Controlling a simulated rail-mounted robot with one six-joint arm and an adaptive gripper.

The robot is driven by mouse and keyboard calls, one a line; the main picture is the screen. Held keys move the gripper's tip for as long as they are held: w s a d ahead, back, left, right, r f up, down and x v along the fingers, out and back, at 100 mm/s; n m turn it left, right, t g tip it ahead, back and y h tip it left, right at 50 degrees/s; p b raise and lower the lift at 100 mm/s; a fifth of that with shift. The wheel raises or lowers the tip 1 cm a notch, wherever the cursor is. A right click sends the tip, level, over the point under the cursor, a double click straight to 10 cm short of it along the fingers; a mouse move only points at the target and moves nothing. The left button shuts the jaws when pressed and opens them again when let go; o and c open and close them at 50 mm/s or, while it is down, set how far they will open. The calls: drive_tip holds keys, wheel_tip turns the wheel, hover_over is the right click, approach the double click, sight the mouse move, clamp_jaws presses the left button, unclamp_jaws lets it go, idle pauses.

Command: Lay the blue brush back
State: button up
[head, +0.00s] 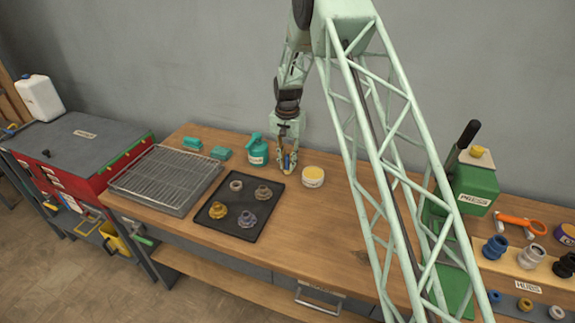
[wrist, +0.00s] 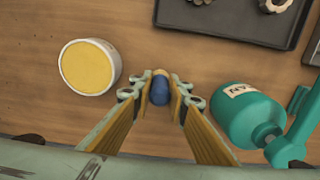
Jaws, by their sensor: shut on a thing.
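My gripper (head: 288,160) points down over the back of the wooden bench, between the teal spray bottle and the white tub. It is shut on the blue brush (wrist: 160,92). In the wrist view the gripper's fingers (wrist: 160,100) hold the brush from both sides. The brush shows a rounded blue end and a tan part beyond it; the rest is hidden. In the head view the brush is a small blue patch (head: 287,162) between the fingers. I cannot tell whether it touches the bench.
The white tub (head: 313,177) with yellow contents and the teal spray bottle (head: 257,150) stand close on either side. A black tray (head: 236,226) with several small metal parts lies in front. A wire rack (head: 165,178) is left. Bare bench (head: 320,225) lies right of the tray.

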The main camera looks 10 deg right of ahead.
drive_tip(key=shift+f, duration=0.15)
drive_tip(key=o, duration=1)
wheel_tip(320, 180, up, 11)
drive_tip(key=shift+r, duration=0.65)
idle(0.9)
